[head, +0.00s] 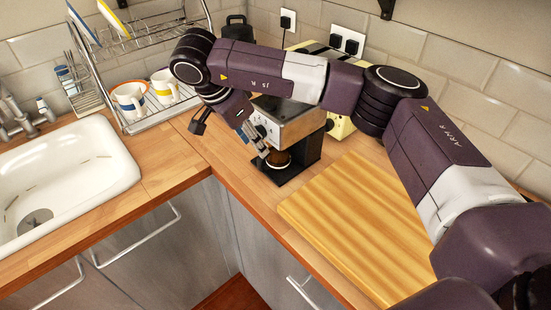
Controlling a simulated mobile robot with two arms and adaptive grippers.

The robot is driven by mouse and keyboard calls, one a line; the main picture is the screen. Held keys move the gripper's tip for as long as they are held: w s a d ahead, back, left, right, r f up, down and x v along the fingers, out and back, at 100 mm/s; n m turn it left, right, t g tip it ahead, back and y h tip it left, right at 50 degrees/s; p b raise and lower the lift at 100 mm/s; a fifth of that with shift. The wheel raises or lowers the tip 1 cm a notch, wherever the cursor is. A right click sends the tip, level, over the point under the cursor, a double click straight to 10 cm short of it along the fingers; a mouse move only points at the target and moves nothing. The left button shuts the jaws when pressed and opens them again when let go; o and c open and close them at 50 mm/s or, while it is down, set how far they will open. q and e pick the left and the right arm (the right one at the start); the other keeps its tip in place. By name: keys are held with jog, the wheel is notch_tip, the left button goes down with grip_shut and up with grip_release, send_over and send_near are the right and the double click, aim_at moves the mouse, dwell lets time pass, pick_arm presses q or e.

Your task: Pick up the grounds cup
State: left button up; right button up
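The grounds cup (278,159) is a small round cup with brown contents. It stands on the black base of a silver and black coffee machine (290,122), under its front. My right gripper (230,138) reaches across from the right and is in front of the machine, to the left of the cup. Its fingers are spread apart, with one close to the cup's left side in the picture. I cannot tell whether that finger touches the cup, and nothing shows between the fingers. My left gripper is not in view.
A wooden board (345,225) lies on the counter right of the machine, beneath my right arm. A dish rack (160,112) with two mugs and plates stands left, beside the sink (75,165). A cream toaster (340,126) is behind the machine.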

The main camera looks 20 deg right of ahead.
aim_at(274, 157)
jog(key=p+x, duration=0.2)
jog(key=x, duration=0.4)
jog(key=shift+w+d+p, duration=0.1)
jog(key=shift+d+p, duration=0.15)
jog(key=shift+p, duration=0.1)
jog(key=shift+f, duration=0.15)
grip_shut()
